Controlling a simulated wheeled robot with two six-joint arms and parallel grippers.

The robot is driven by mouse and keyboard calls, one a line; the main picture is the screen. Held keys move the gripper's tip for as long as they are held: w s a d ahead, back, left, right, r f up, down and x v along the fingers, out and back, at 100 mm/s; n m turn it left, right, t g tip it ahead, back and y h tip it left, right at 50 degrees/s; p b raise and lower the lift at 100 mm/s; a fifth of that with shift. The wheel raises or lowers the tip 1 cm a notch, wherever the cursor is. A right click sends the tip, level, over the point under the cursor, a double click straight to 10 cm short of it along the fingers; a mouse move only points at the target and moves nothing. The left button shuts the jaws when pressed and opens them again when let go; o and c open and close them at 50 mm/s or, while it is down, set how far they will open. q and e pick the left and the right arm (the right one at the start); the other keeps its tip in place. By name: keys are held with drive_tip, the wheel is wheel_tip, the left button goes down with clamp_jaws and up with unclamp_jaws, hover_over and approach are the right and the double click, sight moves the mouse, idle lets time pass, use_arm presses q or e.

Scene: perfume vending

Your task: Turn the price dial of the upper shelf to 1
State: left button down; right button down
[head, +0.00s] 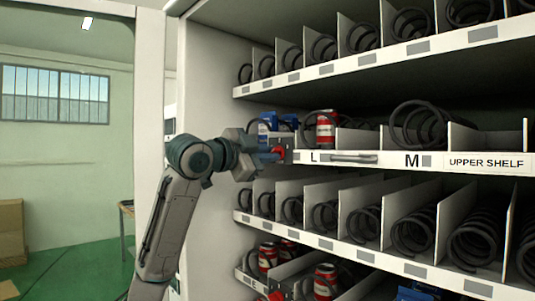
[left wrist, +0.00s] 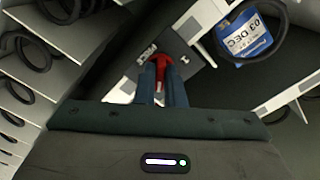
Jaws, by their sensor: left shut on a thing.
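The upper shelf (head: 400,159) carries a white front strip with the letters L and M and an "UPPER SHELF" label (head: 486,162). A red price dial (head: 279,153) sits on a dark panel at the left end of that strip. In the left wrist view the red dial (left wrist: 161,61) is between the two fingers of my left gripper (left wrist: 163,84), which is shut on it. In the head view my left gripper (head: 262,155) reaches the panel from the left. The dial's setting cannot be read. My right gripper is not in view.
Blue packs (head: 268,122) and a red can (head: 326,130) stand on the upper shelf just behind the dial. Black coils and white dividers fill the shelves above and below. The cabinet's white side wall is left of the shelves.

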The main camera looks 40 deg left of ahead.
use_arm(q)
drive_tip(key=n, duration=2.2)
drive_tip(key=shift+d+b, duration=0.1)
drive_tip(key=shift+b, duration=0.3)
drive_tip(key=c, duration=1.5)
unclamp_jaws()
